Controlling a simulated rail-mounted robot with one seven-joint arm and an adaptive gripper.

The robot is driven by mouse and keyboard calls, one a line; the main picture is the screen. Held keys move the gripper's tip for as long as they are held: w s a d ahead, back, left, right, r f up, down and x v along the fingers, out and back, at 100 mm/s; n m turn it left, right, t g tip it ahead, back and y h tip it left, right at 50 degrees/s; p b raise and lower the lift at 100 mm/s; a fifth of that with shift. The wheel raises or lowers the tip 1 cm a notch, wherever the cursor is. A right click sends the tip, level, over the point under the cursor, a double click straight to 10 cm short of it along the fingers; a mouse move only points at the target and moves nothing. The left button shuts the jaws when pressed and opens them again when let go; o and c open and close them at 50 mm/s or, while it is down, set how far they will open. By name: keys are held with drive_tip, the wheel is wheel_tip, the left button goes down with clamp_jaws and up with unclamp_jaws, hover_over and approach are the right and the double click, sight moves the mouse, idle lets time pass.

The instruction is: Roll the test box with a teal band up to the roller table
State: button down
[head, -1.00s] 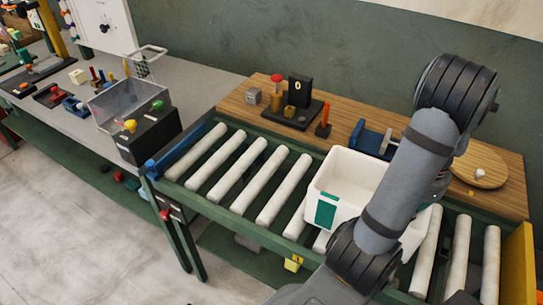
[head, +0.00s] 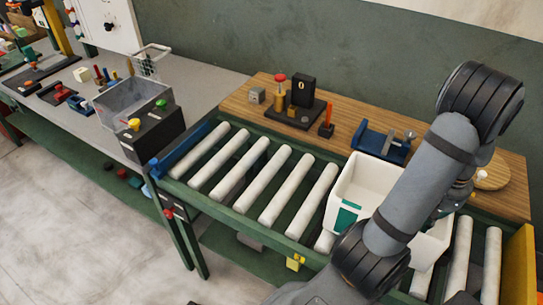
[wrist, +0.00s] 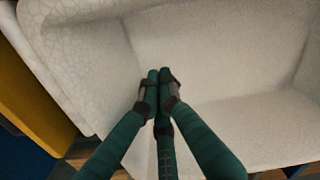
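The white test box (head: 372,181) stands upright on the roller table (head: 205,207). A teal band (head: 347,217) shows on its near left side. My arm crosses in front and hides the middle and much of the right part of the box. My gripper's dark green fingers (wrist: 157,88) show in the wrist view with their tips together. They are empty and in front of or against the box's pale wall (wrist: 215,45); I cannot tell whether they touch it. The head view hides the fingertips behind my arm.
Bare rollers (head: 265,170) lie left of the box, and more (head: 462,255) to its right. A yellow end panel (head: 519,262) closes the right end. A wooden shelf (head: 335,105) behind holds a blue vise-like fixture (head: 382,143). A black button box (head: 152,133) stands left.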

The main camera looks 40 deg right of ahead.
drive_tip(key=shift+s+d+p, duration=0.5)
drive_tip(key=shift+s+d, duration=0.15)
drive_tip(key=shift+s, duration=1.25)
drive_tip(key=shift+s+d+p, duration=0.55)
drive_tip(key=shift+s+d, duration=0.05)
drive_tip(key=shift+s, duration=1.3)
drive_tip(key=shift+s+d+p, duration=0.5)
drive_tip(key=shift+s+d, duration=0.15)
drive_tip(key=shift+s, duration=1.25)
drive_tip(key=shift+s+d+p, duration=0.6)
drive_tip(key=shift+s+p, duration=0.1)
drive_tip(key=shift+s, duration=1.05)
drive_tip(key=shift+s+d+p, duration=0.65)
drive_tip(key=shift+s+p, duration=0.05)
drive_tip(key=shift+s, duration=1.1)
drive_tip(key=shift+s+d+p, duration=0.6)
drive_tip(key=shift+s+p, duration=0.1)
drive_tip(key=shift+s, duration=1.05)
drive_tip(key=shift+w+a+b, duration=0.2)
drive_tip(key=shift+w, duration=0.35)
drive_tip(key=shift+w+a+b, duration=0.2)
drive_tip(key=shift+w, duration=0.3)
drive_tip(key=shift+w+r, duration=0.1)
drive_tip(key=shift+w, duration=0.05)
wheel_tip(320, 180, up, 16)
drive_tip(key=p, duration=1.3)
drive_tip(key=shift+f, duration=0.2)
